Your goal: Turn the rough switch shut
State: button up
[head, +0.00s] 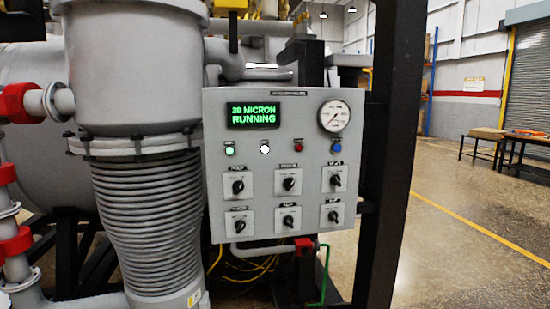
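A grey control panel (262,160) carries two rows of black rotary switches on white plates. The top row has a left switch (238,187), a middle switch (289,184) and a right switch (335,180). The bottom row has a left switch (239,226), a middle switch (288,220) and a right switch (333,216). Their small labels are too blurred to read, so I cannot tell which is the rough switch. The knobs sit at differing angles. A green display (253,115) reads 30 or 38 MICRON RUNNING. My gripper is not in view.
A round gauge (334,116) and several small lamps sit above the switches. A ribbed grey column (150,220) stands left of the panel and a black post (393,150) right of it. A pipe with a red fitting (304,246) runs below. Open floor (465,225) lies at right.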

aim_at(289, 183)
jog(key=z, duration=0.95)
jog(key=k, duration=0.7)
jog(key=u, duration=0.5)
jog(key=i, duration=1)
jog(key=z, duration=0.05)
